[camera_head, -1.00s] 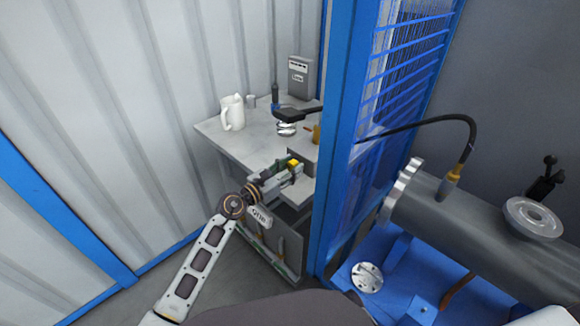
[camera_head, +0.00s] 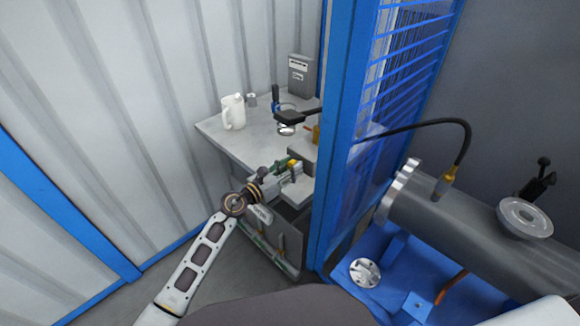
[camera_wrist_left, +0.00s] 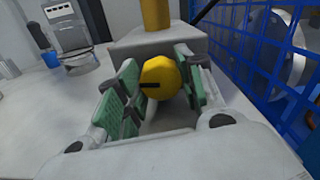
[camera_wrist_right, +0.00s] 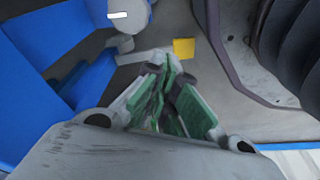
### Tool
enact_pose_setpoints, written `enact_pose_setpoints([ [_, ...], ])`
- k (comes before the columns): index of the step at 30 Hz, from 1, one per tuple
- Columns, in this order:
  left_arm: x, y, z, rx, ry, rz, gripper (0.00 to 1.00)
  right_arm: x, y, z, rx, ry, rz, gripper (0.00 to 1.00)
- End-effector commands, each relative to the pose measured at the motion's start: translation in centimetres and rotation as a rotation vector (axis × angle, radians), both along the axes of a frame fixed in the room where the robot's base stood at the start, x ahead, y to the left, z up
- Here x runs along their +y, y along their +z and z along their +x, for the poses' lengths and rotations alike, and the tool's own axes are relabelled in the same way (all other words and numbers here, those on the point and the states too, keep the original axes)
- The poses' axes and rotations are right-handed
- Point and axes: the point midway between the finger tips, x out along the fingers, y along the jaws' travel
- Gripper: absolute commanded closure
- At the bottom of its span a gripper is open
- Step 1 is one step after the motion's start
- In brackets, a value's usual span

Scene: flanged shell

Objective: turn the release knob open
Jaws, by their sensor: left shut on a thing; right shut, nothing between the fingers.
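The yellow release knob (camera_wrist_left: 160,78) sits between the green-padded fingers of my left gripper (camera_wrist_left: 158,88) in the left wrist view. A dark line on its face lies roughly level. The knob (camera_head: 292,164) also shows at the bench's front edge in the head view, partly hidden by the left gripper (camera_head: 283,172). My left gripper is shut on the knob. My right gripper (camera_wrist_right: 165,75) shows only in the right wrist view. Its fingers are shut with nothing between them.
The bench (camera_head: 222,131) carries a white jug (camera_head: 233,112), a grey box (camera_head: 300,75) and a magnifier (camera_head: 295,118). A blue post (camera_head: 337,150) and mesh stand close right of the left gripper. A grey cylinder (camera_head: 450,225) lies beyond. A yellow square (camera_wrist_right: 183,48) lies ahead of the right gripper.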

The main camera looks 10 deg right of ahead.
Motion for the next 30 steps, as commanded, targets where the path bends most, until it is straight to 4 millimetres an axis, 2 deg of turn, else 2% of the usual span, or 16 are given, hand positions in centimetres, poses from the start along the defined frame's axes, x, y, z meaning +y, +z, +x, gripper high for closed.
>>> enact_pose_setpoints([
  [13,0.0,0.1,0.1,0.09,0.001,-0.061,0.86,-1.4,-2.7,-1.5,-0.017,-0.004,-0.011,1.0],
  [25,0.1,0.1,0.1,0.102,0.001,-0.069,0.86,-1.6,-3.1,-1.6,-0.02,-0.004,-0.013,1.0],
  [26,0.1,0.1,0.1,0.102,0.001,-0.069,0.61,-1.5,-3.1,-1.6,-0.02,-0.004,-0.013,1.0],
  [30,0.0,0.1,0.1,0.102,0.001,-0.069,0.43,-1.5,-3.1,-1.6,-0.02,-0.004,-0.012,1.0],
])
